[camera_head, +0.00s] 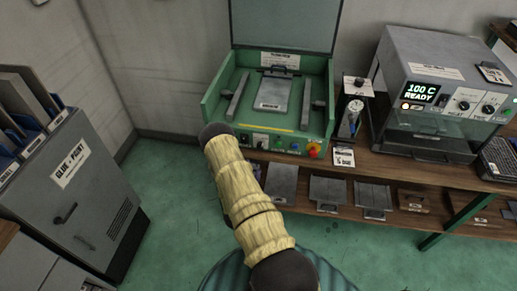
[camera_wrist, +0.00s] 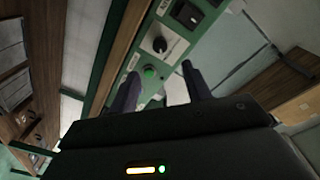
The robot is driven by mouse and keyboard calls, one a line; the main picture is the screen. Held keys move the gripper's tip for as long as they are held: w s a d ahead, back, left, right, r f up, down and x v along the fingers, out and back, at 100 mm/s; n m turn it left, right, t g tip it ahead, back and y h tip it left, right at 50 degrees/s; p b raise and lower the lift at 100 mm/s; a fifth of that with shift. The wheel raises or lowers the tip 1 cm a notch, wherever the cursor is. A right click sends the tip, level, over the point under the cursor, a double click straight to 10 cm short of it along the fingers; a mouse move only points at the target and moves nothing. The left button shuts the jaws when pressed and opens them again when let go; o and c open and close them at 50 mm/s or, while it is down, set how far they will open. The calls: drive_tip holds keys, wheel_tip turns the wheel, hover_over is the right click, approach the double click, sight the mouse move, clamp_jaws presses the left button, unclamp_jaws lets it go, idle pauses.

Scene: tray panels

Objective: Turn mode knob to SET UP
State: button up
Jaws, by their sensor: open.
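The black mode knob (camera_wrist: 160,45) sits on the green front panel in the wrist view, next to a white label too blurred to read. Its pointer setting is too small to tell. In the head view the knob (camera_head: 261,139) appears small on the front panel of the green machine (camera_head: 211,103). My gripper (camera_wrist: 160,82) is open and empty in the wrist view. Its two dark fingers are apart, with a lit green button (camera_wrist: 150,72) showing between them. The knob lies beyond the fingertips, not between them. The fingers cannot be made out in the head view.
A black rocker switch (camera_wrist: 187,14) is beside the knob. A red button (camera_head: 313,150) is at the panel's right end. A bottle stand (camera_head: 350,112) and a grey oven (camera_head: 430,85) stand to the right. A grey cabinet (camera_head: 75,190) is at left.

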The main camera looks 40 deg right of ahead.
sight(259, 147)
drive_tip(key=p+x, duration=0.1)
drive_tip(key=x, duration=1)
drive_tip(key=shift+w+d+p, duration=0.15)
drive_tip(key=shift+p, duration=0.25)
drive_tip(key=c, duration=1)
